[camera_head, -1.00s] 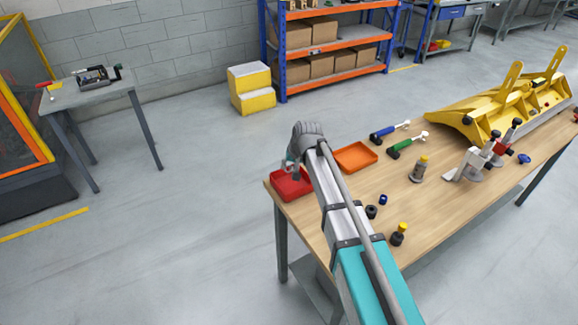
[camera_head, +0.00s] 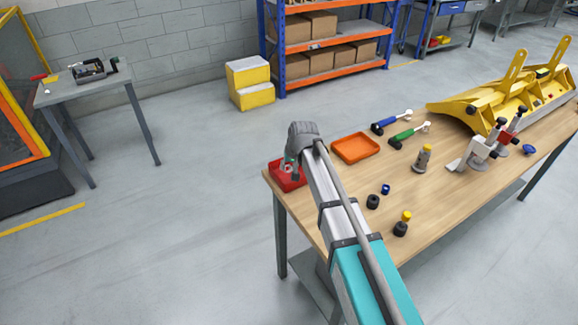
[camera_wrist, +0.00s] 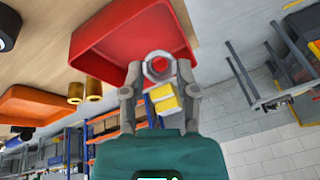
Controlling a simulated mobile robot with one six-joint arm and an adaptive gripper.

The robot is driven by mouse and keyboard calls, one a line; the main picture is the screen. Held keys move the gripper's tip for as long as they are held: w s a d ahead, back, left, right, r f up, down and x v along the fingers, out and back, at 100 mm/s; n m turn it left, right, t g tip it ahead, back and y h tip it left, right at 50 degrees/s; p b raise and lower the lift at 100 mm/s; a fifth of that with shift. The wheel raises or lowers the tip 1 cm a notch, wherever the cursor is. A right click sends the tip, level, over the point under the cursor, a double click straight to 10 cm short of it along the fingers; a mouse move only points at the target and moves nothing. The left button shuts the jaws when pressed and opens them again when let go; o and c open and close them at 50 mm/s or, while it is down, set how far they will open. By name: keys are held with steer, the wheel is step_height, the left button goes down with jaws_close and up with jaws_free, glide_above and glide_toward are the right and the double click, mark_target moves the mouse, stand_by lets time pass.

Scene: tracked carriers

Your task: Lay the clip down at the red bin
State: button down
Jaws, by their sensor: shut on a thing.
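The red bin (camera_head: 279,183) sits at the near-left corner of the wooden table, and it fills the upper middle of the wrist view (camera_wrist: 95,38). My gripper (camera_head: 288,167) is over the red bin in the head view. In the wrist view my gripper (camera_wrist: 160,74) is shut on a grey, ring-shaped piece, the clip (camera_wrist: 149,66), which overlaps the bin's edge in the picture. Whether the clip touches the bin cannot be told. The arm hides part of the bin's right side in the head view.
An orange tray (camera_head: 356,148) lies right of the red bin. Blue-handled (camera_head: 384,127) and green-handled (camera_head: 402,138) tools, a grey cylinder (camera_head: 423,160) and small black and blue parts lie further right. A yellow fixture (camera_head: 480,108) stands at the back right. Bare tabletop lies between them.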

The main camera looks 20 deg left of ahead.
mark_target(289, 171)
steer(key=shift+f+b, duration=1.5)
steer(key=shift+f, duration=0.3)
steer(key=shift+c, duration=1.4)
jaws_free()
steer(key=shift+r, duration=0.15)
step_height(289, 171, up, 9)
steer(key=p, duration=0.9)
